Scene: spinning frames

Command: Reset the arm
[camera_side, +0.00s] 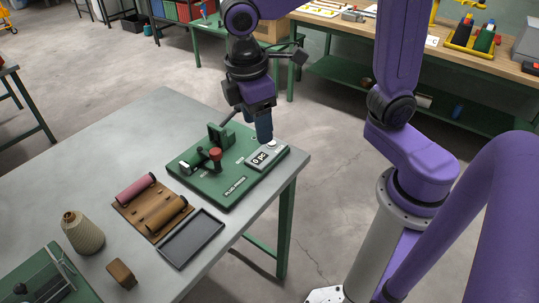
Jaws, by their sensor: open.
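My purple arm reaches in from the upper right. My gripper (262,122) points down above the right part of the green fixture board (216,196) near the table's corner. Its tips are close to a small grey display unit (264,160) with a pale knob on top. From this angle I cannot tell whether they touch it. I see nothing held in the gripper. A red knob (215,153) stands on the board's mechanism, left of the gripper.
On the grey table (112,142) are a brown rack (150,208) with rolls, a dark empty tray (191,239), a cone of thread (82,232) and a brown block (122,274). The table's far left is bare. Workbenches (448,60) stand behind.

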